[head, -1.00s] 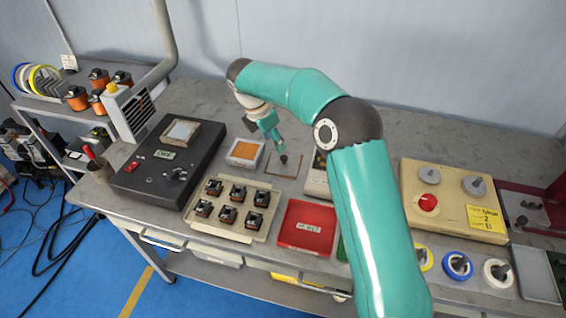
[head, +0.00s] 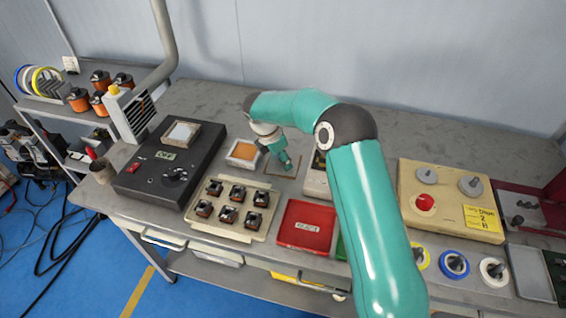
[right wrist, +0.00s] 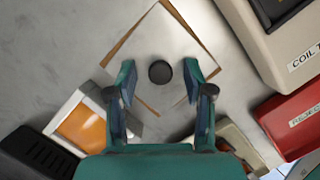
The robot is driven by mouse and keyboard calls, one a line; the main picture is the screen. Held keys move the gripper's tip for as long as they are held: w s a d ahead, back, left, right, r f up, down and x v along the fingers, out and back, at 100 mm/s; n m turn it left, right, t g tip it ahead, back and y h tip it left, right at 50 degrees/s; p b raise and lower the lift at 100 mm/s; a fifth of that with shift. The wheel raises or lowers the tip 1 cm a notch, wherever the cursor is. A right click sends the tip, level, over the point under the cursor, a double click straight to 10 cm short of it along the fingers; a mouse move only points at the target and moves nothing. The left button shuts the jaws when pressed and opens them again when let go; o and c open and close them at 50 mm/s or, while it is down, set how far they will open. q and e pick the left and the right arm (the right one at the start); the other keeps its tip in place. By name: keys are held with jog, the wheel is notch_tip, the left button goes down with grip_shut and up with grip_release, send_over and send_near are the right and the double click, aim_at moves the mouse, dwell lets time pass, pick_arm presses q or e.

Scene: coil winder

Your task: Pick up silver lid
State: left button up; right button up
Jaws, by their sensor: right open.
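The silver lid (right wrist: 178,38) is a flat square plate with a round black knob (right wrist: 160,71), seen in the right wrist view. It lies on the table over a thin brown square outline. In the head view only part of the lid and outline (head: 295,160) shows beside my gripper. My right gripper (right wrist: 159,84) is open over the lid, one finger on each side of the knob. It holds nothing, and I cannot tell its exact height above the plate. It also shows in the head view (head: 287,162). My left gripper is not in view.
A white box with orange contents (head: 243,153) stands close left of the lid. A beige coil tester (right wrist: 268,45) stands close right. A red reject tray (head: 305,227) and a beige tray of several coils (head: 252,228) lie in front. Bare table lies behind.

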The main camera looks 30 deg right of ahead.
jog(key=shift+f, duration=0.1)
grip_shut()
